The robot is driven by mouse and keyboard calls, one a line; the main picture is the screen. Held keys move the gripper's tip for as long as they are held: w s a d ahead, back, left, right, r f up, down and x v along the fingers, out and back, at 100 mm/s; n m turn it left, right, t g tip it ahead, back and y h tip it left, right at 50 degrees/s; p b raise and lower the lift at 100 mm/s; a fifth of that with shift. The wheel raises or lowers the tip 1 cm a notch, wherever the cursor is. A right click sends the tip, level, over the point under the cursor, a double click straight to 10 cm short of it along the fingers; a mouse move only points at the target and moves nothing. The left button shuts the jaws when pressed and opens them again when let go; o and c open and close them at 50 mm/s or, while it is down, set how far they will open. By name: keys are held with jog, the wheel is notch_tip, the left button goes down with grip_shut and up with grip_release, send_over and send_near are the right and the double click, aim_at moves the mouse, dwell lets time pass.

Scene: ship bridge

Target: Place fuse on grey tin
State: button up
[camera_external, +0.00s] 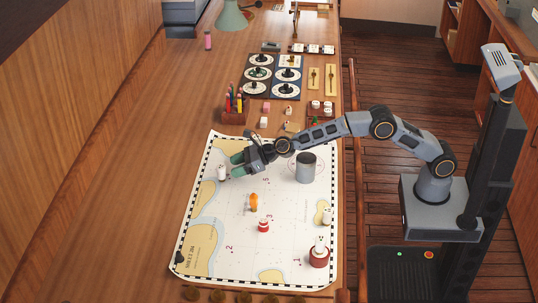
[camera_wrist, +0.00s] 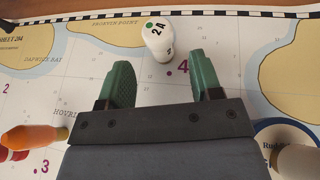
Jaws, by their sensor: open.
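A white fuse (camera_wrist: 158,42) marked "2A" with a green dot stands on the chart just beyond my fingertips. It also shows at the chart's upper left in the external view (camera_external: 221,173). My gripper (camera_wrist: 163,78) is open and empty, its green fingers spread and pointing toward the fuse; it appears in the external view (camera_external: 237,165) just right of the fuse. The grey tin (camera_external: 306,168) stands at the chart's upper right, below my forearm, with nothing seen on it. A pale cylinder (camera_wrist: 299,161), probably this tin, is cut off at the wrist view's lower right.
On the chart (camera_external: 230,240) stand an orange piece (camera_external: 253,202), a small red piece (camera_external: 263,225), another white piece (camera_external: 326,215) and a red tin (camera_external: 319,258) with a white piece on top. A pencil holder (camera_external: 234,116) stands beyond the chart. The wood at left is clear.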

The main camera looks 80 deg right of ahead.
jog(key=b+v, duration=0.2)
jog(key=v, duration=0.3)
jog(key=shift+s, duration=0.1)
jog(key=shift+o, duration=0.5)
jog(key=shift+s+d+r+b, duration=0.1)
jog(key=shift+s+r+b, duration=0.1)
jog(key=shift+s+b, duration=0.25)
jog(key=shift+s+r, duration=0.1)
jog(key=a+v, duration=0.1)
jog(key=v, duration=0.2)
jog(key=p, duration=0.4)
send_near(221, 173)
jog(key=w, duration=0.1)
jog(key=w+d+f, duration=0.1)
jog(key=shift+w+d+f, duration=0.15)
jog(key=shift+w+d, duration=0.05)
jog(key=shift+w, duration=0.2)
jog(key=p+x, duration=0.3)
jog(key=shift+a, duration=0.15)
jog(key=shift+w+a+f+p, duration=0.15)
jog(key=shift+w+p, duration=0.4)
jog(key=shift+p, duration=0.65)
jog(key=shift+w+f+p, duration=0.4)
jog(key=shift+f+p, duration=0.1)
jog(key=shift+p, duration=0.1)
